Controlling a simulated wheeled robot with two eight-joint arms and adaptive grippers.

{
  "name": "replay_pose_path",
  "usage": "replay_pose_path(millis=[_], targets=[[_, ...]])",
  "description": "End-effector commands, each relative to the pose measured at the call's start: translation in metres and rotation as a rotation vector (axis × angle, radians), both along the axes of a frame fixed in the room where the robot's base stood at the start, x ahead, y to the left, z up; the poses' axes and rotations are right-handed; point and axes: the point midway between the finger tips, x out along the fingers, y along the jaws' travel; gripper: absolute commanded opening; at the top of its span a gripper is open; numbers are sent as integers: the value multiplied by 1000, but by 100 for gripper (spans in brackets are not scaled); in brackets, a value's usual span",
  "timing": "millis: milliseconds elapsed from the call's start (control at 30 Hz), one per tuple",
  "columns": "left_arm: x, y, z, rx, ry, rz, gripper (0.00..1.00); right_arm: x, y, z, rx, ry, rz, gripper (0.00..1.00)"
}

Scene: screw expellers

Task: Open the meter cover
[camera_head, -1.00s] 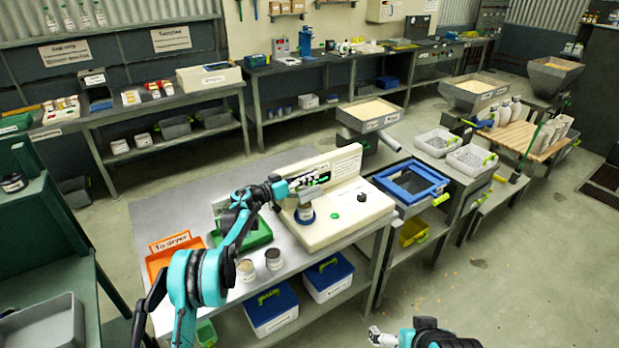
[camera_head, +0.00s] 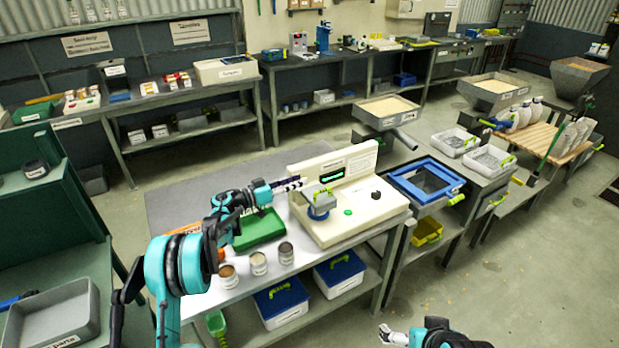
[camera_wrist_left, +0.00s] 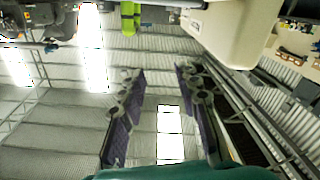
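The cream meter (camera_head: 358,212) stands on the grey-topped table, with a green display and a dark knob. A grey cover (camera_head: 322,196) with a yellow-green handle sits at its left end, over a blue ring. My left gripper (camera_head: 297,184) is just left of the cover and looks apart from it. In the left wrist view my left gripper (camera_wrist_left: 163,105) has its two dark fingers spread, with nothing between them. The meter's cream body (camera_wrist_left: 238,30) and a yellow-green part (camera_wrist_left: 130,18) show at the top there. My right gripper (camera_head: 392,335) is low at the bottom edge; its finger opening is unclear.
Several cans, among them one at the front (camera_head: 258,263), stand on the table before the meter. A blue-framed sieve (camera_head: 427,180) stands right of the meter. Blue-lidded bins (camera_head: 281,300) sit on the lower shelf.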

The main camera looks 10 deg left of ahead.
Motion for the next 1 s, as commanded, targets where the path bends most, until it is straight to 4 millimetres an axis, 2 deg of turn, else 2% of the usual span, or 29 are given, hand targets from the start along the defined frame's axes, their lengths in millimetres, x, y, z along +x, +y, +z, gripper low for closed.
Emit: replay_pose_path(millis=[167,467,567,667,800,900,1000], targets=[[-8,11,0,0,0,0,32,0,0,0,0,0,0,100],[-9,12,0,-1,-1,0,32,0,0,0,0,0,0,100],[-7,12,13,-6,-23,22,32,0,0,0,0,0,0,100],[-4,14,53,-20,-90,100,32,0,0,0,0,0,0,100],[-5,29,139,-41,-222,319,32,0,0,0,0,0,0,100],[-17,48,192,-38,-277,506,32,0,0,0,0,0,0,100],[-40,68,226,-14,-282,686,32,0,0,0,0,0,0,100]])
